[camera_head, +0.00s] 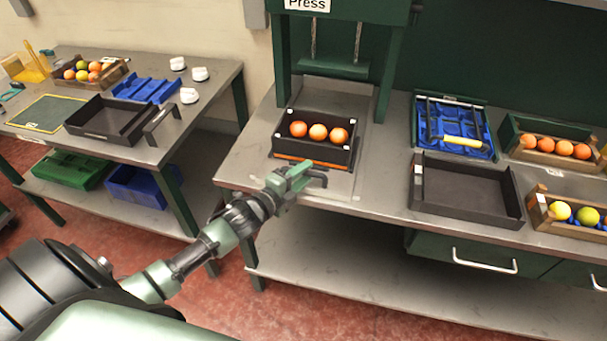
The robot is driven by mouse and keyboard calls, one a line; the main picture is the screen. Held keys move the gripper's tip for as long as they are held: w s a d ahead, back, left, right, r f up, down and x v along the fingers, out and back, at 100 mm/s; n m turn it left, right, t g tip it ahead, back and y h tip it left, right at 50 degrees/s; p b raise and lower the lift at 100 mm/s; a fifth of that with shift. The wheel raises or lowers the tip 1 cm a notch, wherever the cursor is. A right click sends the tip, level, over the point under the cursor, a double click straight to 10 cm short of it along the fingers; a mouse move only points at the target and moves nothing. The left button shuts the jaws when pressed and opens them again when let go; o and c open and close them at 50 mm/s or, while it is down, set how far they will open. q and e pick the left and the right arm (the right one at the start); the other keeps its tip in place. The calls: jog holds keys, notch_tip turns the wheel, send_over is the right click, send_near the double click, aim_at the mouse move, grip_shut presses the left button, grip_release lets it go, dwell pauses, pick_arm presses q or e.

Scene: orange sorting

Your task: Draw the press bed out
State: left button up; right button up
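The green press (335,68) stands at the back of the middle bench, with a sign reading "Press" at its top. A black box (307,152) with three oranges (318,132) in a row sits on the grey press bed (343,181), in front of the press's crossbar. An orange strip runs along the box's front foot. My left gripper (303,179) is at the front edge of the bed, by a dark handle (320,180). Its fingers overlap the handle in the picture, so I cannot tell if they grip it. My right gripper is not in view.
Right of the bed are an empty dark tray (425,200), a blue-lined tray with a yellow-handled tool (462,141), and wooden crates of fruit (535,156).

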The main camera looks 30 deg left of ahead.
pick_arm(q)
jog(key=shift+s+a+f, duration=0.1)
jog(key=shift+s, duration=0.3)
jog(key=b+v, duration=0.1)
jog(key=v, duration=0.6)
jog(key=shift+b, duration=0.3)
